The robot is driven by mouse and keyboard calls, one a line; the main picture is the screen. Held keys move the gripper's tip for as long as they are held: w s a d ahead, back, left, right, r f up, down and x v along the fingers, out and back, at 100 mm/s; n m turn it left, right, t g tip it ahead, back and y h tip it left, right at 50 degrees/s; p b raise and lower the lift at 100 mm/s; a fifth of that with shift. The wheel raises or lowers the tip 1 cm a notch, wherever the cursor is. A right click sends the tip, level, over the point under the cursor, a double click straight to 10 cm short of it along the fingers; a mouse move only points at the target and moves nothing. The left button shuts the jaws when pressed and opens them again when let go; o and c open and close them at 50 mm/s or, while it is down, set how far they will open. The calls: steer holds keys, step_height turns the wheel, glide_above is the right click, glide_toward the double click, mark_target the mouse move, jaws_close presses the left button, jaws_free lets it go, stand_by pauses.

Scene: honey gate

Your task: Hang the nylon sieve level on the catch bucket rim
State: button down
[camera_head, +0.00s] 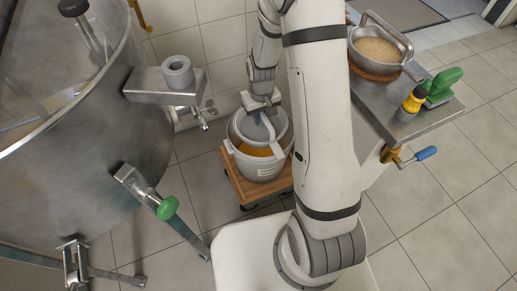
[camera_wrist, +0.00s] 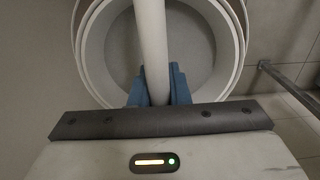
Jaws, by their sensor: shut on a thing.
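The catch bucket (camera_head: 262,168) is pale and round and stands on a low wooden dolly, with amber honey (camera_head: 254,151) showing inside near its front side. My gripper (camera_head: 263,105) is over the bucket's back side. In the wrist view its blue fingers (camera_wrist: 158,88) are shut on a pale, straight handle of the nylon sieve (camera_wrist: 151,45). Pale, nested round rims lie beyond the handle. The sieve is mostly hidden in the head view, and I cannot tell whether it touches the bucket rim or sits level.
A steel bracket (camera_head: 150,86) carries a grey ring above the bucket's left. A steel table (camera_head: 428,118) at right holds a pan and tools. Tiled floor is open at lower right.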

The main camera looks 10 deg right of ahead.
steer(key=shift+f+b, duration=1)
steer(key=shift+f, duration=0.5)
stand_by(1.7)
stand_by(0.6)
steer(key=c, duration=1.5)
jaws_free()
steer(key=shift+c, duration=0.2)
steer(key=shift+r, duration=0.25)
steer(key=shift+r+p, duration=1.4)
steer(key=shift+r, duration=0.1)
steer(key=shift+o, duration=0.2)
steer(key=o, duration=0.5)
